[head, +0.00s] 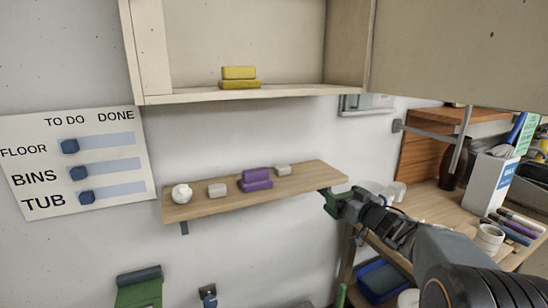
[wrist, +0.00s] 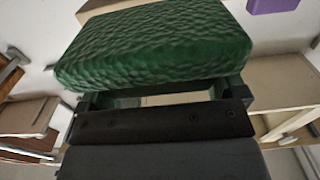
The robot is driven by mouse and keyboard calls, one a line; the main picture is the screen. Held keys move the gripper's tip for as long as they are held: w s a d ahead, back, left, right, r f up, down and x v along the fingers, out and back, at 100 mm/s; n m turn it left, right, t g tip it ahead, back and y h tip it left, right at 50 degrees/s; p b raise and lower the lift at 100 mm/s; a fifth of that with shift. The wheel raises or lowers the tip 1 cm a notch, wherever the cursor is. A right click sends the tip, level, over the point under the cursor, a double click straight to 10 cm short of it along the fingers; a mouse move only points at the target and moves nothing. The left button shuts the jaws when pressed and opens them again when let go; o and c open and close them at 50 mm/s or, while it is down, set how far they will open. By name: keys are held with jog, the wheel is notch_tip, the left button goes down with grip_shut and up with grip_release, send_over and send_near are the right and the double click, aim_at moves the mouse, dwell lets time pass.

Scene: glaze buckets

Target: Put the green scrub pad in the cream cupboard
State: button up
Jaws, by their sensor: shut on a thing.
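The green scrub pad (wrist: 150,45) fills the top of the wrist view, with a bumpy dark green face. My gripper (wrist: 160,100) is shut on it. In the head view my gripper (head: 352,206) is right of centre, at the right end of the wall shelf, with the pad (head: 338,203) small and dark green at its tip. The cream cupboard (head: 295,50) is on the wall at the top, above and left of my gripper. Its front is open, and two yellow pads (head: 239,78) lie stacked on its floor.
The wooden wall shelf (head: 210,208) below the cupboard holds a white ball, two pale blocks and stacked purple pads (head: 256,180). A cream door panel (head: 460,50) extends right of the cupboard opening. A cluttered workbench (head: 425,205) stands right. The cupboard floor beside the yellow pads is clear.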

jog(key=s+a+f+m+h, duration=0.1)
jog(key=s+f+h, duration=0.1)
jog(key=f, duration=0.9)
jog(key=s+a+f+m+t+h, duration=0.1)
jog(key=s+f, duration=0.4)
jog(key=f, duration=0.7)
jog(key=s+a+f+m+h, duration=0.2)
jog(key=s+a+f+h, duration=0.1)
jog(key=f, duration=0.8)
jog(key=shift+s+a+f+h, duration=0.15)
jog(key=shift+s+h, duration=0.2)
jog(key=shift+h, duration=0.15)
